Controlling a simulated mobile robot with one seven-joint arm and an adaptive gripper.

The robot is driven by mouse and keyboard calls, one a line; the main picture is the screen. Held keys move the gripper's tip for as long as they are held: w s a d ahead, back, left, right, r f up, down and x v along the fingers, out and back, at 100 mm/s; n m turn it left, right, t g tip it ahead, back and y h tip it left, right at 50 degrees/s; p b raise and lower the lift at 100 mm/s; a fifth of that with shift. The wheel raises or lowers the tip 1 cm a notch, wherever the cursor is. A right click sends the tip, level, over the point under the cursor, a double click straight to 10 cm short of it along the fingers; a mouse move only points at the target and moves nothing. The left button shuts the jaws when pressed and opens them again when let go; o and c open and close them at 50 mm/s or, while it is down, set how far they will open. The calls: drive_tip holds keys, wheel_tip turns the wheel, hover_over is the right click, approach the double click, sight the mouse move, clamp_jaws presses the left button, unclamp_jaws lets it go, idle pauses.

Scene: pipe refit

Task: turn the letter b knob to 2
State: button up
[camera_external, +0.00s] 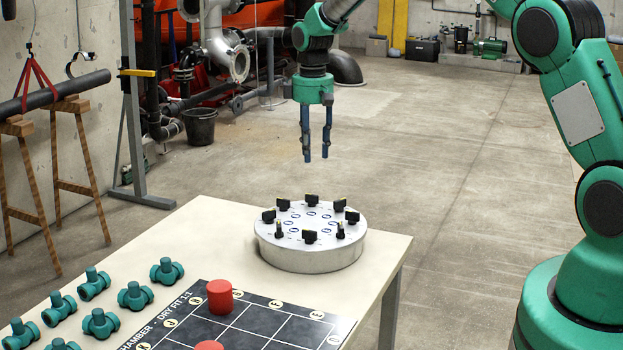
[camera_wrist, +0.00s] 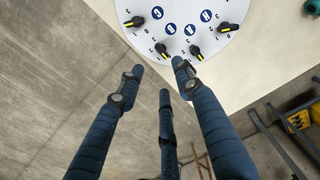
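A round white dial plate (camera_external: 310,258) stands on the pale table, with several black knobs in a ring on top. Each knob has a blue lettered disc beside it. In the wrist view, part of the plate (camera_wrist: 180,42) shows at the top with knobs (camera_wrist: 196,52), (camera_wrist: 161,49), (camera_wrist: 134,21) and (camera_wrist: 228,27) carrying yellow marks. The letters are too small to tell surely which is b. My gripper (camera_external: 316,158) hangs above and behind the plate, fingers down, touching nothing. In the wrist view, my gripper's (camera_wrist: 158,75) blue fingers are apart and empty.
The table (camera_external: 225,228) also holds green pipe fittings (camera_external: 135,295), a black gridded board (camera_external: 240,318) and red cylinders (camera_external: 220,296) at front left. A black bucket (camera_external: 200,126) and pipework stand behind on the floor. The air above the plate is free.

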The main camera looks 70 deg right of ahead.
sight(312, 200)
wheel_tip(312, 200, down, 11)
drive_tip(key=shift+f+b, duration=0.15)
drive_tip(key=shift+b, duration=0.4)
clamp_jaws()
